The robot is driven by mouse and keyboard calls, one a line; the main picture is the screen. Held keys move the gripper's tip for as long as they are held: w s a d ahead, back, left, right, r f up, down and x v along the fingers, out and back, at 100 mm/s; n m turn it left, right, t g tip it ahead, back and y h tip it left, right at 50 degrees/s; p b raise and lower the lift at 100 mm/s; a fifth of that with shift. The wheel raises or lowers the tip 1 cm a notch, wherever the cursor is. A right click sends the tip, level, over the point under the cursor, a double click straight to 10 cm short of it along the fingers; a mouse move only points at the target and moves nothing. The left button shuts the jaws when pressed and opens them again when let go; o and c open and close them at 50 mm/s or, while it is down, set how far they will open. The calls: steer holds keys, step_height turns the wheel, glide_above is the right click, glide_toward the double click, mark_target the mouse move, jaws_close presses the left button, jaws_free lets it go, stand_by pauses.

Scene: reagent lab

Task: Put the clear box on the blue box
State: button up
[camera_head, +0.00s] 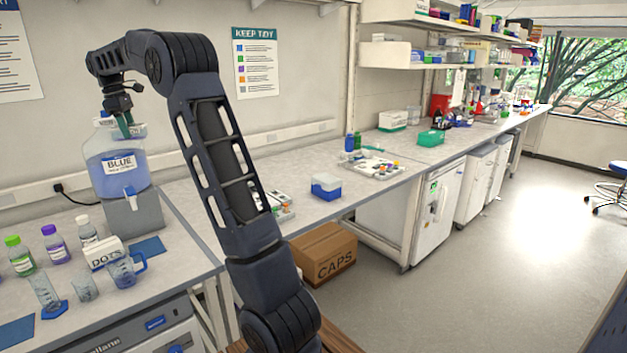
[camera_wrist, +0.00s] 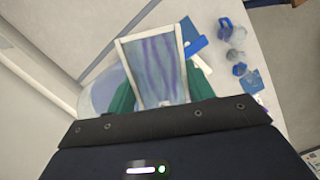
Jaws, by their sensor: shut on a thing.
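My gripper (camera_head: 124,123) is at the left, over the top of the large carboy labelled BLUE. In the wrist view, its green fingers (camera_wrist: 160,92) are shut on a see-through box with pale edges, which I take as the clear box (camera_wrist: 157,66); bluish streaks show in it. In the head view the held box is small and hard to make out beside the fingers. A box with a blue lower part and whitish top, likely the blue box (camera_head: 326,188), sits on the bench right of my arm, well away from my gripper.
The carboy (camera_head: 118,172) stands under my gripper on the left bench. Capped bottles (camera_head: 54,243), a DOTS box (camera_head: 105,253) and a blue-tinted jug (camera_head: 124,272) stand in front. A tray with small items (camera_head: 372,169) lies right of the blue box. A CAPS carton (camera_head: 323,254) is below the bench.

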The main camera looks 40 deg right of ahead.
steer(key=w+d+f+m, duration=0.2)
steer(key=d, duration=0.9)
steer(key=w+d+f+m, duration=0.1)
steer(key=d+m, duration=0.1)
steer(key=d, duration=0.9)
steer(key=m+g+y, duration=0.1)
steer(key=m+y, duration=0.1)
steer(key=m, duration=0.7)
glide_above(326, 178)
step_height(326, 178, down, 7)
step_height(326, 178, down, 19)
steer(key=shift+w+f, duration=0.15)
steer(key=shift+f, duration=0.15)
steer(key=o, duration=1.1)
steer(key=shift+c, duration=0.2)
